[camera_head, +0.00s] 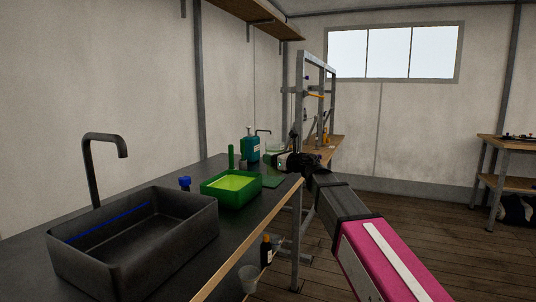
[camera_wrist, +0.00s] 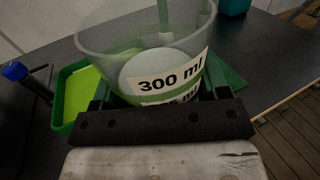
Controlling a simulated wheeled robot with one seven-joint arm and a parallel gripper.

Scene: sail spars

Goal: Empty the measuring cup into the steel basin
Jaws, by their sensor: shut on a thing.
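My gripper (camera_wrist: 160,92) is shut on the measuring cup (camera_wrist: 170,78), a clear cup with a white "300 ml" label, and the cup looks upright. Green shows low in the cup; I cannot tell whether it is liquid or something seen through the wall. In the head view the cup (camera_head: 274,152) shows faintly at the far end of the counter, partly hidden by my gripper (camera_head: 288,161). The steel basin (camera_head: 150,262), a dark rectangular basin under a tall tap (camera_head: 106,137), stands at the near left, well apart from the cup.
A green tray (camera_head: 214,196) with yellow-green contents stands between basin and cup, with a blue-capped item (camera_head: 185,183) beside it. A teal pump bottle (camera_head: 250,150) stands behind. A wooden strip edges the dark counter. A dark bottle (camera_head: 266,252) and pale cup (camera_head: 248,278) are below the edge.

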